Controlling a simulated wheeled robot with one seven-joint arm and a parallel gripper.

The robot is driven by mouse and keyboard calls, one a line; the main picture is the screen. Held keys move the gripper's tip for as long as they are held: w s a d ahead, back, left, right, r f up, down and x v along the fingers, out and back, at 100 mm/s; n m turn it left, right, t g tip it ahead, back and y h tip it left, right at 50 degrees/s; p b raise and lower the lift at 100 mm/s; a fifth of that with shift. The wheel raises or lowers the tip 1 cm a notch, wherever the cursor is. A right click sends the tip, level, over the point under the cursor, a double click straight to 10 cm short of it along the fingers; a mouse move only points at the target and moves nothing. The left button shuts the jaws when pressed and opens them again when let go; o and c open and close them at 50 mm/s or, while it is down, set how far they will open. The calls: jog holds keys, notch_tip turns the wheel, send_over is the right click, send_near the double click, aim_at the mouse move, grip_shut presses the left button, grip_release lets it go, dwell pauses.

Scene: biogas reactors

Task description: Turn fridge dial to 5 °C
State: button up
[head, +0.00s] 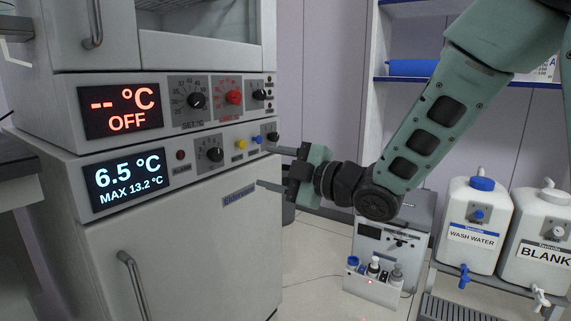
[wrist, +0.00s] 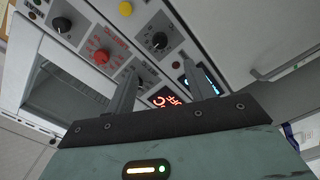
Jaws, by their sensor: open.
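The fridge dial (head: 214,154) is a black knob on a grey numbered plate in the lower control panel, right of the blue-white display (head: 124,180) reading 6.5 °C, MAX 13.2 °C. In the wrist view the dial (wrist: 158,40) shows ahead of and between the finger directions, uncovered. My gripper (head: 267,168) is open and empty, its fingers pointing left, in front of the panel's right end and right of the dial. The fingers (wrist: 160,72) also show in the wrist view, spread apart. I cannot read the dial's exact setting.
The upper panel has a red OFF display (head: 120,110), a black knob (head: 196,101) and a red knob (head: 234,97). The fridge door (head: 185,250) has a vertical handle (head: 135,285). Bottles (head: 373,267) stand at right.

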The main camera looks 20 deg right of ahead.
jog(key=shift+v, duration=1.35)
jog(key=s+a+f+m+g+h+p, duration=0.2)
jog(key=s+a+f+m+g+h, duration=0.35)
jog(key=s+f+m+g, duration=0.3)
jog(key=s+f+m+g+h, duration=0.2)
jog(key=s+g, duration=0.1)
jog(key=s, duration=0.7)
jog(key=s+f+m+g+h, duration=0.1)
jog(key=s+f+g+h, duration=0.2)
jog(key=s, duration=0.7)
notch_tip(320, 180, up, 38)
jog(key=p, duration=3.8)
jog(key=shift+w+a, duration=0.2)
jog(key=shift+w, duration=0.05)
